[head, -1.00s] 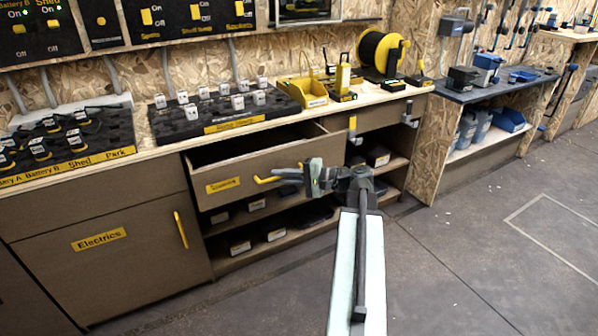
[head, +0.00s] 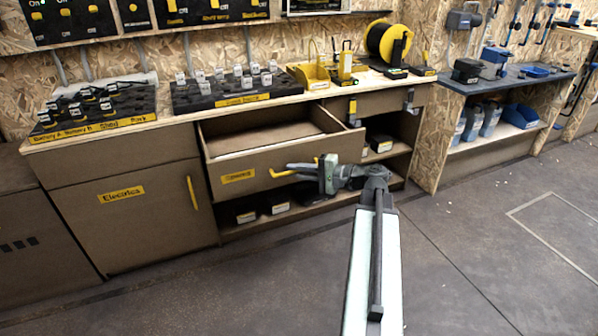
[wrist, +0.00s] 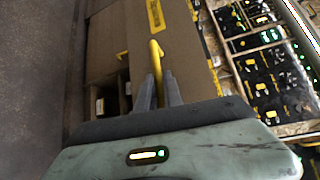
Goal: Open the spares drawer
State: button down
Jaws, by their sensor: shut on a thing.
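The drawer (head: 215,172) with a yellow label, its lettering too blurred to read, stands pulled out from the bench, and its open top shows a bare interior. Its yellow handle (head: 281,174) is on the right part of the front. My gripper (head: 296,168) comes from the right and is shut on the handle. In the wrist view the fingers (wrist: 159,92) close around the yellow handle (wrist: 156,56), whose hooked end sticks out past them. Part of the handle is hidden by the fingers.
Below the drawer is an open shelf with dark boxes (head: 280,208). A cupboard labelled Electrics (head: 130,225) stands to the left. The bench top (head: 165,120) carries switch trays, a yellow bin (head: 309,76) and a cable reel (head: 382,42). The floor (head: 470,255) in front is clear.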

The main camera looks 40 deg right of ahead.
jog(key=c, duration=1.8)
grip_release()
jog(key=p+v, duration=0.1)
jog(key=v, duration=0.6)
jog(key=shift+s+d, duration=0.2)
jog(key=shift+s, duration=0.15)
